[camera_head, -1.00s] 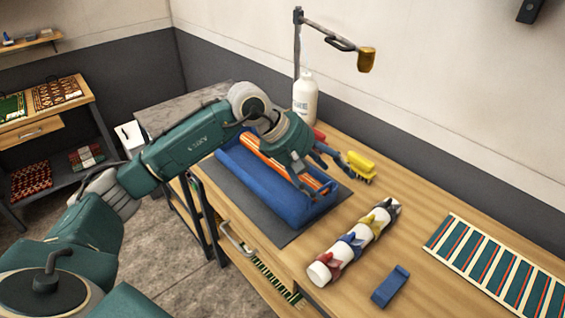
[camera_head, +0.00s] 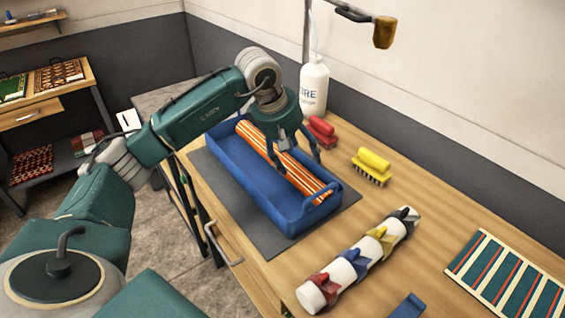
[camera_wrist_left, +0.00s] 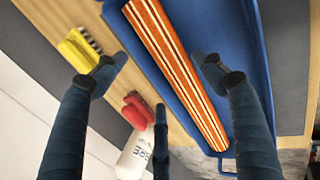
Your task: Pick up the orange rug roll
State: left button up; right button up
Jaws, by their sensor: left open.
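The orange rug roll (camera_head: 296,172), with white stripes, lies lengthwise in a blue tray (camera_head: 243,187) on the bench, along the tray's far wall. My left gripper (camera_head: 300,167) is over the roll with its fingers pointing down. In the left wrist view the roll (camera_wrist_left: 178,70) runs diagonally between the open fingers (camera_wrist_left: 160,70), and nothing is held. Whether a fingertip touches the roll or tray is hard to tell. My right gripper is not in view.
A white bottle (camera_head: 314,88), a red brush (camera_head: 321,131) and a yellow brush (camera_head: 372,165) stand behind the tray. A white roll with coloured clips (camera_head: 352,268) lies to the right. A striped rug (camera_head: 510,283) lies farther right.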

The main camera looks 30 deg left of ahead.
aim_at(307, 175)
pick_arm(q)
jog(key=p+x, duration=0.1)
jog(key=x, duration=0.2)
jog(key=shift+d+f, duration=0.15)
jog(key=shift+f, duration=0.2)
jog(key=shift+w+f, duration=0.2)
jog(key=shift+f, duration=0.4)
jog(key=x, duration=0.1)
jog(key=p+x, duration=0.1)
jog(key=x, duration=0.1)
jog(key=p+x, duration=0.1)
jog(key=shift+d+f, duration=0.2)
jog(key=shift+d, duration=0.2)
jog(key=shift+f, duration=0.4)
jog(key=shift+w, duration=0.1)
jog(key=c, duration=1.3)
